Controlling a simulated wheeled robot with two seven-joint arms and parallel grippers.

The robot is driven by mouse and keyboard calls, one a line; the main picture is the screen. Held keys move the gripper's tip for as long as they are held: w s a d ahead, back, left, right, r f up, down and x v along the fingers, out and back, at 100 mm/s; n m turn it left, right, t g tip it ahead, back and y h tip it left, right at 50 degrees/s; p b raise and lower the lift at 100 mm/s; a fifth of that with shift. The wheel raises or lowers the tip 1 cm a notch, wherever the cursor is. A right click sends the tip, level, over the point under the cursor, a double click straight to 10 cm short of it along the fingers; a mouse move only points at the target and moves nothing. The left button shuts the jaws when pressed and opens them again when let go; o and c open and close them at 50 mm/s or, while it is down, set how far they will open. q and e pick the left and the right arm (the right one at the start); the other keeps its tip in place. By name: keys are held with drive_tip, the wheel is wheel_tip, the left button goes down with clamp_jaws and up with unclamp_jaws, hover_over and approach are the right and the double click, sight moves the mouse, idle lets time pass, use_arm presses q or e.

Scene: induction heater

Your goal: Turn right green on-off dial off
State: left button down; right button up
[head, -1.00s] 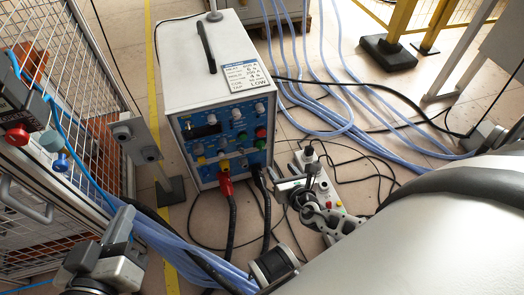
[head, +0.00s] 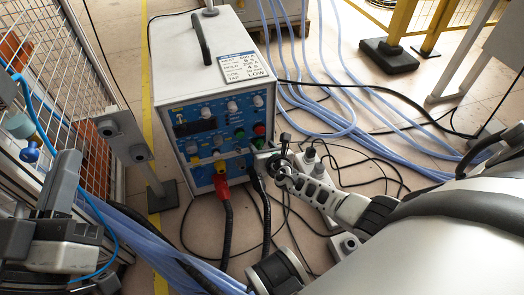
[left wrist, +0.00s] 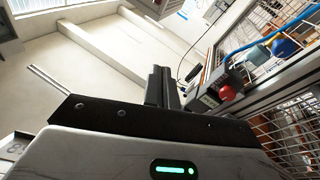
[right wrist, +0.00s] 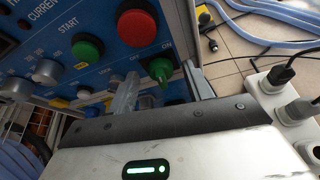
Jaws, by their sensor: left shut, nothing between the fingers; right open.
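The green on-off dial (right wrist: 160,70) is on the blue front panel (right wrist: 103,13) of the heater, below a red button (right wrist: 137,27), with ON and OFF lettering above it. It also shows small in the head view (head: 259,143). I cannot tell which setting it points to. My right gripper (right wrist: 162,90) is open, its fingers on either side of the dial's lower part; contact is unclear. In the head view my right gripper (head: 264,156) is at the panel's lower right. My left gripper (left wrist: 161,87) is shut and empty, far left of the heater.
A green START button (right wrist: 87,50) and grey knobs are left of the dial. A red plug (head: 221,187) and black cables hang below the panel. A power strip (head: 312,180) lies right of the heater. A wire-mesh fence (head: 75,60) is on the left.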

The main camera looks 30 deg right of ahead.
use_arm(q)
drive_tip(key=shift+r+m+t+h, duration=0.3)
drive_tip(key=shift+r+m+h, duration=0.1)
drive_tip(key=shift+r+m, duration=0.15)
use_arm(e)
drive_tip(key=shift+w+f, duration=0.15)
drive_tip(key=shift+w, duration=0.25)
drive_tip(key=c, duration=1)
use_arm(q)
drive_tip(key=shift+r, duration=0.1)
use_arm(e)
drive_tip(key=shift+o, duration=0.2)
